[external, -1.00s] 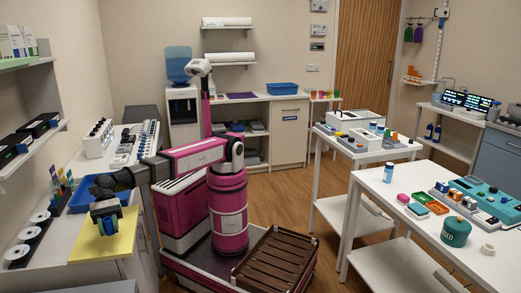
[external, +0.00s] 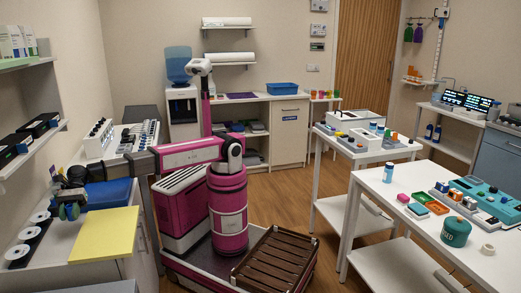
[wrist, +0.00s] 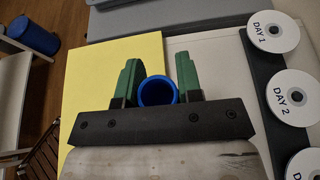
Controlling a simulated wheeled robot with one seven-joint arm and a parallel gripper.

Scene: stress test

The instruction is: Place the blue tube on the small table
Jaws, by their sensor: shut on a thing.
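My gripper (external: 69,209) is at the far left in the external view, over the left counter beside the yellow mat. In the wrist view its two green fingers (wrist: 157,84) stand on either side of the blue tube (wrist: 157,92) and are shut on it. The tube's round open end faces the wrist camera; its lower part is hidden. Two white tables stand on the right: a smaller cart (external: 397,153) in the middle and a larger table (external: 373,207) at the front right. I cannot tell for certain which is the small table.
A yellow mat (external: 105,237) lies on the left counter, with a blue tray (external: 110,193) behind it. White discs (wrist: 272,32) lie in a dark rack close to my gripper. The larger table holds a vial, trays and a green jar (external: 456,232); its left front is clear.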

